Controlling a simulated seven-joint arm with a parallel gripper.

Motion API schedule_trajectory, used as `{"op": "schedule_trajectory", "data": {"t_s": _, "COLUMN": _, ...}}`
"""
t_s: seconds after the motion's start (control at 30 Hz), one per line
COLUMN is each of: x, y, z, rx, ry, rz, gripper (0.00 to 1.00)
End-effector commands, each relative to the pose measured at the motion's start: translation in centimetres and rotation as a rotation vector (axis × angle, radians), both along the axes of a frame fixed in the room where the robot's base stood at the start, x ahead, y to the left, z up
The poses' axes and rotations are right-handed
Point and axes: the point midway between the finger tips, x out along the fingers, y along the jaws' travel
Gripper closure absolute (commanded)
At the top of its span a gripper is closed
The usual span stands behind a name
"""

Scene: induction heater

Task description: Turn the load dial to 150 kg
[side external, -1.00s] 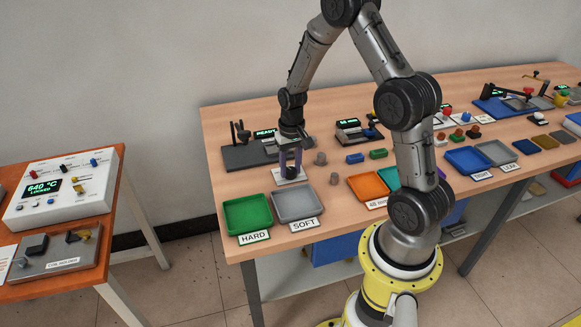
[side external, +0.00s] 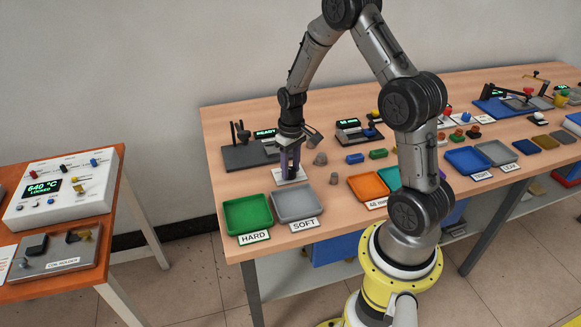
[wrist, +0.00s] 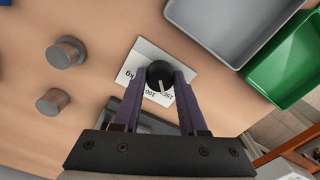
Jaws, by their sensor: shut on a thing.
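The load dial (wrist: 158,72) is a black round knob with a white pointer line, on a white plate (wrist: 183,68) printed with "kg", "100" and what looks like "150". In the wrist view the pointer runs down and slightly right, toward the number that looks like 150; I cannot tell if it lines up exactly. My gripper (wrist: 160,80) has its purple fingers on either side of the knob, shut on it. In the side view my gripper (side external: 289,172) points straight down over the plate (side external: 299,180), and the fingers largely hide the dial.
A green HARD tray (side external: 247,216) and a grey SOFT tray (side external: 297,205) stand just in front of the plate. Grey metal cylinders (side external: 320,159) stand to its right. A dark device with a READY display (side external: 266,133) is behind. A separate orange bench with a control box (side external: 62,190) is at left.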

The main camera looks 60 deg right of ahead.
Motion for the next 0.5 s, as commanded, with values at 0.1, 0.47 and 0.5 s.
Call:
{"op": "schedule_trajectory", "data": {"t_s": 0.1, "x": -0.01, "y": -0.01, "z": 0.09, "rx": -0.001, "ry": 0.000, "rz": 0.003, "gripper": 1.00}}
{"op": "schedule_trajectory", "data": {"t_s": 0.47, "x": 0.00, "y": 0.00, "z": 0.04, "rx": 0.000, "ry": 0.000, "rz": 0.001, "gripper": 0.28}}
{"op": "schedule_trajectory", "data": {"t_s": 0.5, "x": 0.00, "y": 0.00, "z": 0.03, "rx": 0.000, "ry": 0.000, "rz": 0.001, "gripper": 0.28}}
